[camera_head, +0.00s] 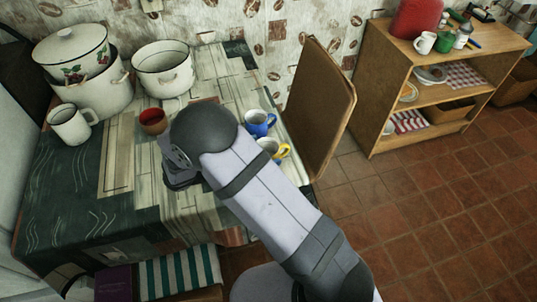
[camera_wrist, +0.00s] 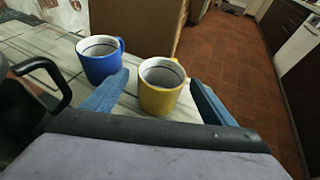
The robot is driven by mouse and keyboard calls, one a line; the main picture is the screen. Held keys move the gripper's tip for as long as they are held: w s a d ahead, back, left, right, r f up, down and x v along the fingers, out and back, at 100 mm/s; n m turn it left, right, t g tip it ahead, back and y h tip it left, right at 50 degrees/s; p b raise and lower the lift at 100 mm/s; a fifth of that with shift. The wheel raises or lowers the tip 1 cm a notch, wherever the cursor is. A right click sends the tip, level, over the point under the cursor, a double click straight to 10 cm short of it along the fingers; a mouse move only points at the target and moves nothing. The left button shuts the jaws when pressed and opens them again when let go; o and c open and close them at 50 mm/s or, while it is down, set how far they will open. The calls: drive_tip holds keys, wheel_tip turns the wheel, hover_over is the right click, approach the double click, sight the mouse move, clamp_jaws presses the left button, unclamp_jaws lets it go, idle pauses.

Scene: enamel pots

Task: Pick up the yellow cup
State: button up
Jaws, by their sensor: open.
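The yellow cup (camera_wrist: 160,98) stands upright on the table in the wrist view, its open top facing up. My gripper (camera_wrist: 158,79) is open, with one blue finger to each side of the yellow cup. I cannot tell whether either finger touches it. In the head view the yellow cup (camera_head: 283,152) shows beside my arm, which hides part of it. My fingers are hidden there. A blue cup (camera_wrist: 99,64) stands just left of the yellow cup, close to my left finger; it also shows in the head view (camera_head: 257,126).
A red-brown bowl (camera_head: 152,125), a white mug (camera_head: 70,128) and white enamel pots (camera_head: 163,84) stand on the table's left and back. A brown upright panel (camera_head: 320,100) stands at the table's right edge, behind the cups. A dark handled object (camera_wrist: 40,85) is left of my gripper.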

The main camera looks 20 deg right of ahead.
sight(276, 148)
drive_tip(key=shift+p+x, duration=0.9)
drive_tip(key=shift+x, duration=2.75)
drive_tip(key=shift+s, duration=0.1)
drive_tip(key=c, duration=1.3)
